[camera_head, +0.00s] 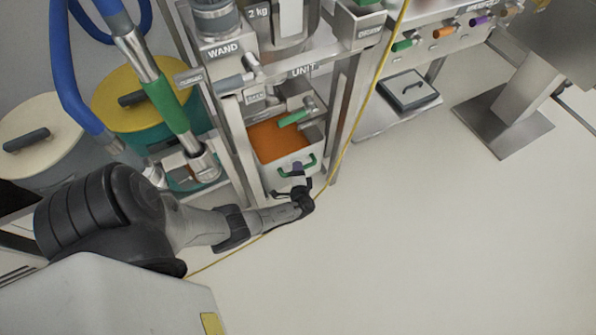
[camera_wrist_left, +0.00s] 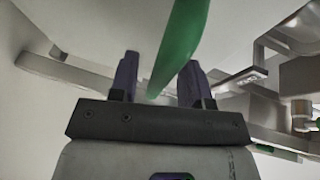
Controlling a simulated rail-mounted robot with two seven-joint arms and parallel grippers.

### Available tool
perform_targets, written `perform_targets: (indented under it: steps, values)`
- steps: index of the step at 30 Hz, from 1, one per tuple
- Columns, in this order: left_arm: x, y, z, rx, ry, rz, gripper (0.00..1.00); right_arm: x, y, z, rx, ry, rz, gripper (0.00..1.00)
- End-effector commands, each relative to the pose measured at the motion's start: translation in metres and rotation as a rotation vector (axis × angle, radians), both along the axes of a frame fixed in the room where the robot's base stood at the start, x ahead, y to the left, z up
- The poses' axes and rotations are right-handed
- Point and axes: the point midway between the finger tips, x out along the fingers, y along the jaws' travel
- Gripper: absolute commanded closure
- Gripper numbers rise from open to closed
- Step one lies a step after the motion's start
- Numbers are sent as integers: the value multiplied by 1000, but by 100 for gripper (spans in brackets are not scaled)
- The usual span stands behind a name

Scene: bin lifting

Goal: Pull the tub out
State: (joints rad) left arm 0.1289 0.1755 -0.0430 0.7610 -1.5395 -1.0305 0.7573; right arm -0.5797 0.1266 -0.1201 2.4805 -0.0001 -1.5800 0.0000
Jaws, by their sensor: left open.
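The tub (camera_head: 303,157) is a pale grey box with orange material inside, standing low in the metal frame under the unit. A green handle (camera_head: 312,161) is on its front. My left gripper (camera_head: 297,181) is in front of the tub, close to this handle. In the left wrist view its two dark purple fingers (camera_wrist_left: 160,78) are apart. A green bar (camera_wrist_left: 183,42), which looks like the tub's handle, reaches down into the space between them. I cannot tell whether the fingers touch it. My right gripper is not in view.
A green lever (camera_head: 295,117) sits above the tub's opening. Metal posts (camera_head: 345,130) flank the tub. A yellow cable (camera_head: 362,105) hangs at the right and runs on along the floor. Lidded drums (camera_head: 140,97) stand at the left. The floor (camera_head: 430,230) to the right is clear.

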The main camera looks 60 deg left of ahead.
Motion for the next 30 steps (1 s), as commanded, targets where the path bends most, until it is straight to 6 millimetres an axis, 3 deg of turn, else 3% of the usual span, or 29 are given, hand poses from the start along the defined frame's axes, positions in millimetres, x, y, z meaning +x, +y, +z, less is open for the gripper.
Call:
perform_targets:
  steps: [10,24,30]
  values:
    - [1,2,0,0,0,0,56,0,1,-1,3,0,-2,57]
    - [1,2,0,0,0,0,100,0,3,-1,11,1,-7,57]
    - [1,2,0,0,0,0,100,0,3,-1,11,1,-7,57]
